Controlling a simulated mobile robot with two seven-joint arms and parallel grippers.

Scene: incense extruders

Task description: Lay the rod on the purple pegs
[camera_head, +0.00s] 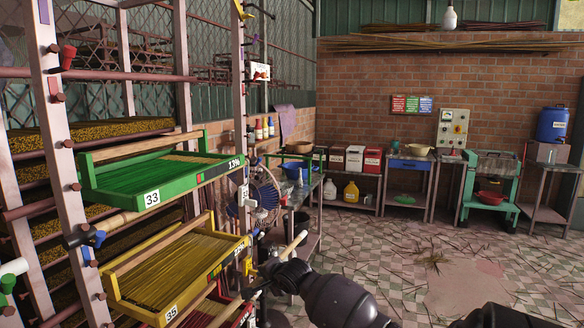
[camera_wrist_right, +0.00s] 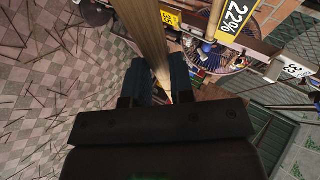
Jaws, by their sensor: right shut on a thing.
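My right gripper (camera_head: 268,278) is at the bottom middle of the head view, beside the lower right corner of the rack. It is shut on a pale wooden rod (camera_head: 294,244), whose near end sticks up and right past the fingers. In the right wrist view the rod (camera_wrist_right: 147,42) runs up from between the fingers (camera_wrist_right: 158,82). Where its far end lies is hidden in the head view.
The rack's near post (camera_head: 73,180) stands at left. A green tray (camera_head: 150,197) marked 33 and a yellow tray (camera_head: 160,312) marked 35 jut out from it. A blue fan (camera_head: 264,193) stands behind my gripper. The tiled floor (camera_head: 390,255) to the right is open, with scattered sticks.

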